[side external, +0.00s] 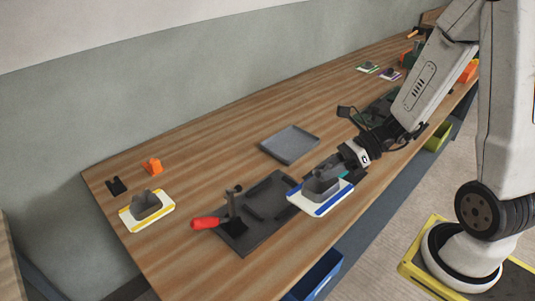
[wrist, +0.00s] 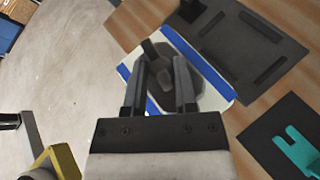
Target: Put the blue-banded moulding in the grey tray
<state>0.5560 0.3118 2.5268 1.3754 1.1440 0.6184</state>
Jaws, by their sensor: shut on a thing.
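The blue-banded moulding (side external: 319,205) is a pale plate with blue bands along its edges and a grey raised block on top. It also shows in the wrist view (wrist: 209,77), under the fingers. My gripper (side external: 335,172) is shut on its grey block; the two fingers (wrist: 164,72) reach over the block in the wrist view. The moulding appears to be beside the right end of a dark fixture, but I cannot tell whether it touches anything below. The grey tray (side external: 290,145) lies empty on the bench, behind and to the left of the moulding.
The dark fixture (side external: 257,228) carries a red-handled clamp (side external: 207,223). A yellow-banded moulding (side external: 146,208), an orange part (side external: 153,166) and a small black part (side external: 117,186) lie at the left. A blue bin (side external: 318,277) hangs below the front edge. Bench around the tray is clear.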

